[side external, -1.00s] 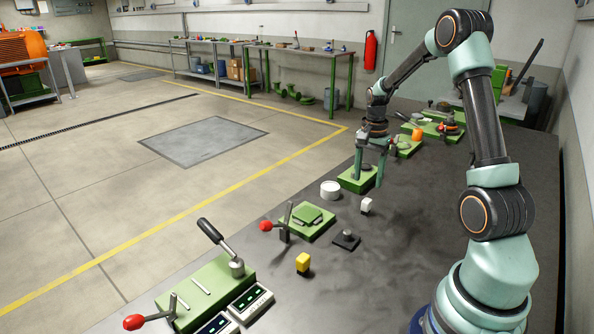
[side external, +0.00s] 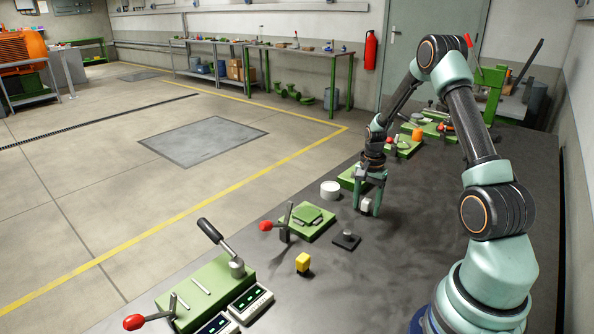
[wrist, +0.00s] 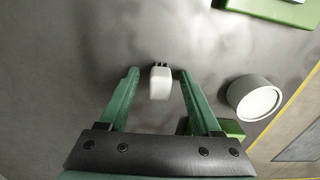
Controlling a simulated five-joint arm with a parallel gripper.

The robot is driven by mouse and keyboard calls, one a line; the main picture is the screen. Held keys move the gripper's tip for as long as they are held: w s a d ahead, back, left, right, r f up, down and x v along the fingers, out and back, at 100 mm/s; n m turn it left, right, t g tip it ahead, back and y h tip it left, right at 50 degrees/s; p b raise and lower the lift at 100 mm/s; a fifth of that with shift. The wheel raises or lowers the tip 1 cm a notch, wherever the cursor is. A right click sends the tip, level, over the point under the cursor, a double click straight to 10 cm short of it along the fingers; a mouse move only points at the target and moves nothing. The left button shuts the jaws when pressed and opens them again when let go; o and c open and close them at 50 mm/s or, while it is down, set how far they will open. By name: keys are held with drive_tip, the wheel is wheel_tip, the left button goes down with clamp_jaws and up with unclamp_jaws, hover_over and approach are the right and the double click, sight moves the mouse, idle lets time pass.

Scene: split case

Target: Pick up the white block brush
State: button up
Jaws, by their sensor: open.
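The white block brush (side external: 366,205) stands on the dark bench top, with its dark bristles or base just visible in the wrist view (wrist: 160,84). My gripper (side external: 368,208) is lowered over it, pointing down, with one finger on each side. In the wrist view my gripper (wrist: 157,76) is open, and gaps show between the brush and both green fingers. The fingers partly cover the brush in the side view.
A white round cup (side external: 330,189) stands close by on the left. A green block (side external: 352,178) is just behind my gripper. Bench to the right is clear.

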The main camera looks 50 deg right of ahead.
sight(367, 200)
clamp_jaws()
drive_tip(key=shift+r, duration=0.1)
wheel_tip(367, 200, up, 20)
idle(0.6)
drive_tip(key=c, duration=0.9)
unclamp_jaws()
drive_tip(key=shift+c, duration=0.2)
clamp_jaws()
